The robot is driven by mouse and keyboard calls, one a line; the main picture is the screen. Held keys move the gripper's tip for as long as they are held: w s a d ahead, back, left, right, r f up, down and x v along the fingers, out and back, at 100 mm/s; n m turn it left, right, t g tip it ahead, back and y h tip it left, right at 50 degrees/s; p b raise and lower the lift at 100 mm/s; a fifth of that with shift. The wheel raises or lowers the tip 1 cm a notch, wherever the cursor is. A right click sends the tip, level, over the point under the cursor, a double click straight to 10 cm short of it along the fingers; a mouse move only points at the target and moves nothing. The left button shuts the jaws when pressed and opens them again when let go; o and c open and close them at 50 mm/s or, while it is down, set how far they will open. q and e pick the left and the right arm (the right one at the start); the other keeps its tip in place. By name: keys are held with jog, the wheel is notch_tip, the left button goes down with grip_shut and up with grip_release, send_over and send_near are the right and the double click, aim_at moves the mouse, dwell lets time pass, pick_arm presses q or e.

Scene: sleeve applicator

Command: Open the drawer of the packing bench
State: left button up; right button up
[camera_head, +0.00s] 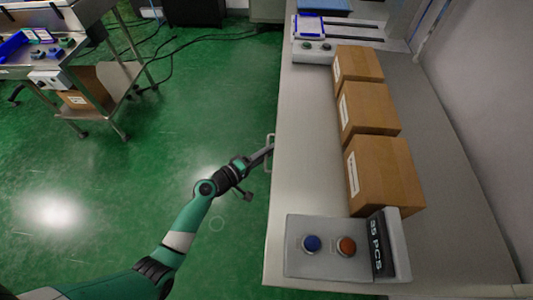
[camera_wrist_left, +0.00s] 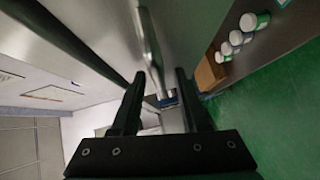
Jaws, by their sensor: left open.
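The packing bench (camera_head: 310,170) has a pale top that runs along the right of the head view. A light drawer handle (camera_head: 269,165) sticks out from its left side; the drawer front is hidden below the top's edge. My left gripper (camera_head: 268,150) is at the handle. In the left wrist view, the gripper (camera_wrist_left: 160,80) is open, and the metal handle bar (camera_wrist_left: 150,45) runs into the gap between its two fingers. I cannot tell whether a finger touches the bar. The drawer shows no clear gap from the bench. My right gripper is not in view.
Several brown boxes (camera_head: 368,108) stand on the bench. A control box with a blue and an orange button (camera_head: 330,245) sits at its near end. A steel work table (camera_head: 85,65) stands at the far left. The green floor (camera_head: 150,170) left of the bench is free.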

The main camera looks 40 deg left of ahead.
pick_arm(q)
grip_shut()
dwell(1.4)
